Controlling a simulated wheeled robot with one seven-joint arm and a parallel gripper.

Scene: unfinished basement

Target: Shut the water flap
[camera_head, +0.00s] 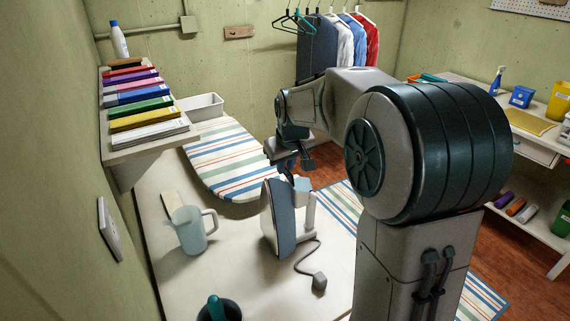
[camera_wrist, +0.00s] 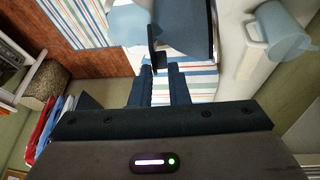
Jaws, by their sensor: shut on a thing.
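The iron (camera_head: 282,218) stands upright on the white table, its blue-grey soleplate side showing. In the wrist view its dark soleplate (camera_wrist: 186,28) and a pale blue part (camera_wrist: 130,24) are at the top. My gripper (camera_head: 293,172) is at the iron's upper end, pointing down. In the wrist view my gripper (camera_wrist: 162,70) has its fingers close together at a small dark piece on the iron. This piece looks like the water flap (camera_wrist: 154,45); the fingers partly hide it, and its angle cannot be told.
A pale blue jug (camera_head: 192,232) stands left of the iron. The cord ends in a plug (camera_head: 319,282) at the front right. A striped ironing board (camera_head: 228,160) lies behind. A dark pot (camera_head: 219,312) is in front.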

